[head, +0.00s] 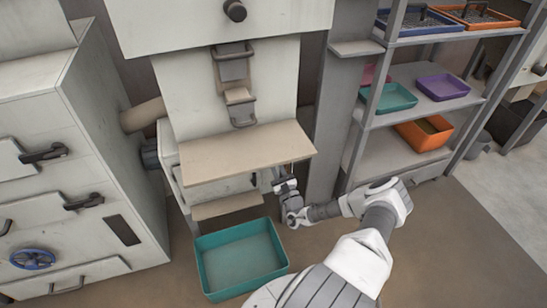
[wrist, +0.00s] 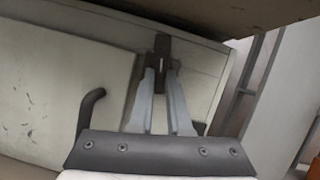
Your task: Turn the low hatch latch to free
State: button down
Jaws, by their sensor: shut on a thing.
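The low hatch latch (wrist: 162,42) is a small dark piece on the pale machine front, at the top middle of the wrist view. It stands roughly upright there. My gripper (wrist: 160,72) has its two grey fingers closed on its lower part, one on each side. In the head view my gripper (head: 284,184) is at the right end of the low front, just under the beige ledge. The latch cannot be made out there. The pale hatch panel (wrist: 60,95) with a dark curved handle (wrist: 90,103) is left of the fingers and looks closed.
The beige ledge (head: 240,153) overhangs close above my gripper. A teal bin (head: 240,262) stands on the floor in front of the machine. A shelf rack (head: 362,150) with coloured trays is at the right. Open floor lies at the far right.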

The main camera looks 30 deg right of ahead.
jog(key=shift+a+m+h, duration=0.1)
jog(key=shift+m+h, duration=0.7)
jog(key=shift+m, duration=0.9)
jog(key=c, duration=0.9)
grip_release()
jog(key=shift+o, duration=0.2)
jog(key=shift+s+f, duration=0.1)
